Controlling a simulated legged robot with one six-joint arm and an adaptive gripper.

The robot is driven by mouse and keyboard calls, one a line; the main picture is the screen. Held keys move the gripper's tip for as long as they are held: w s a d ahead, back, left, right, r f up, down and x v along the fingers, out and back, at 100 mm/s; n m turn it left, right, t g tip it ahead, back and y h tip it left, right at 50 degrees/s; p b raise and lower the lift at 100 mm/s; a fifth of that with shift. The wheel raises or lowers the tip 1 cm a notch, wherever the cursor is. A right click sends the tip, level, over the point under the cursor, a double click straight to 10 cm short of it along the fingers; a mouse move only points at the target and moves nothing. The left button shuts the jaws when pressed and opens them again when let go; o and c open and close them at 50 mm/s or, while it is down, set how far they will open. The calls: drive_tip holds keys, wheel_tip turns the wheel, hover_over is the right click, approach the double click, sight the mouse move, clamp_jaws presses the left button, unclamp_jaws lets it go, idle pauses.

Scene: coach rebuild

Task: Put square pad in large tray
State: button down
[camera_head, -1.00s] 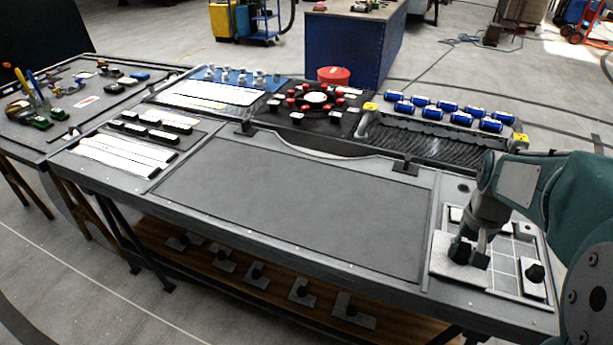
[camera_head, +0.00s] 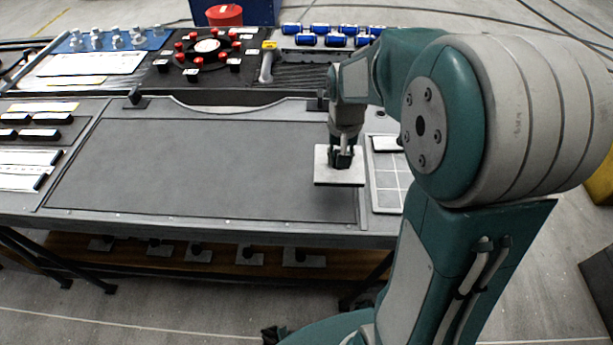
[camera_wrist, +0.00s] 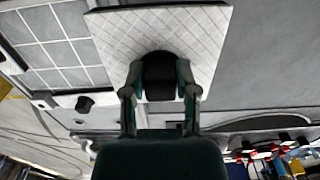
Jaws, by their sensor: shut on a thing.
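My gripper (camera_head: 342,158) is shut on the black knob of the square pad (camera_head: 325,174), a pale flat plate. It holds the pad roughly level over the right end of the large tray (camera_head: 190,165), a wide dark grey recess in the middle of the table. In the wrist view my gripper's fingers (camera_wrist: 160,78) close around the knob, and the pad's quilted face (camera_wrist: 205,30) shows around them. The exact gap between pad and tray cannot be told.
A pale gridded holder (camera_head: 388,196) lies just right of the large tray, partly behind my arm. Another knobbed piece shows by its edge in the wrist view (camera_wrist: 85,104). A black round station with red parts (camera_head: 190,58) and blue cylinders (camera_head: 335,40) stand behind. The large tray is otherwise clear.

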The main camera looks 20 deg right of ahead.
drive_tip(key=w+a+f, duration=0.1)
drive_tip(key=f, duration=0.1)
drive_tip(key=w+a+f, duration=0.1)
drive_tip(key=a+f, duration=0.1)
drive_tip(key=w+a+f, duration=0.1)
drive_tip(key=a+f, duration=0.1)
drive_tip(key=shift+a, duration=0.2)
drive_tip(key=shift+w+a+f, duration=0.1)
drive_tip(key=shift+a+f, duration=0.05)
drive_tip(key=shift+f, duration=0.8)
drive_tip(key=shift+w+a+f, duration=0.1)
drive_tip(key=shift+f, duration=0.85)
drive_tip(key=shift+c, duration=1.9)
unclamp_jaws()
drive_tip(key=shift+s+f, duration=0.1)
